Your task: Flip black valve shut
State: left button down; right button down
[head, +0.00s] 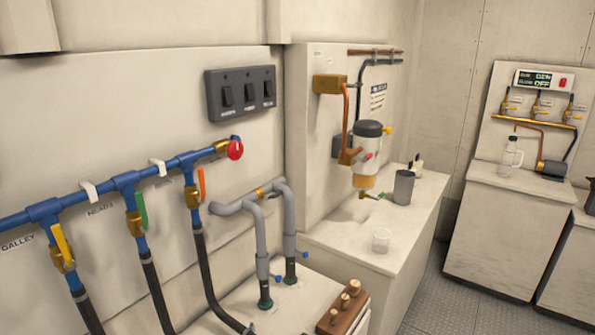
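I cannot pick out the black valve for certain. Several brass valves (541,106) with small dark handles sit in a row on the far right panel, too small to read their positions. Nearer, the blue pipe manifold (90,195) has brass valves with a yellow handle (62,243), a green handle (141,210) and an orange handle (201,184), plus a red knob (235,149). Dark hoses hang below it. Neither gripper is in view.
A black switch box (240,92) is on the wall. A grey cup (403,187) and clear glass (381,240) stand on the middle counter (345,245). A clear bottle (510,157) stands by the far panel (510,125). Grating floor (440,300) is open between counters.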

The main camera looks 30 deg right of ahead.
aim_at(267, 197)
jog(key=i+l, duration=0.1)
jog(key=l, duration=0.25)
jog(key=i+l, duration=0.1)
jog(key=l, duration=0.25)
jog(key=i+l, duration=0.1)
jog(key=l, duration=0.25)
jog(key=i+l, duration=0.15)
jog(key=l, duration=0.2)
